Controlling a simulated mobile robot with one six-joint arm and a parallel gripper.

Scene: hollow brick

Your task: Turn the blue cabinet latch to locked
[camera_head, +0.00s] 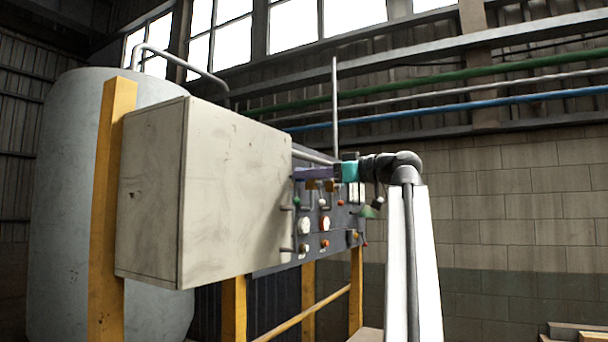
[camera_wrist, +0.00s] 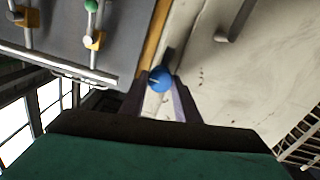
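The blue latch knob (camera_wrist: 160,78) shows in the wrist view on a dark stem, at the edge of a pale cabinet face (camera_wrist: 225,80). My gripper (camera_wrist: 161,82) has its two dark fingers on either side of the knob, with narrow gaps apparent, so it looks open around it. Whether a finger touches the knob is not clear. In the head view my gripper (camera_head: 300,173) reaches left to the right edge of the beige cabinet (camera_head: 235,195). The latch is hidden there.
A grey panel (camera_head: 345,222) with gauges, levers and small knobs stands just right of the cabinet, below my gripper. The wrist view shows a panel (camera_wrist: 70,35) with green and white knobs at left, and a handle (camera_wrist: 238,22) on the pale face. Yellow posts (camera_head: 110,210) support the cabinet.

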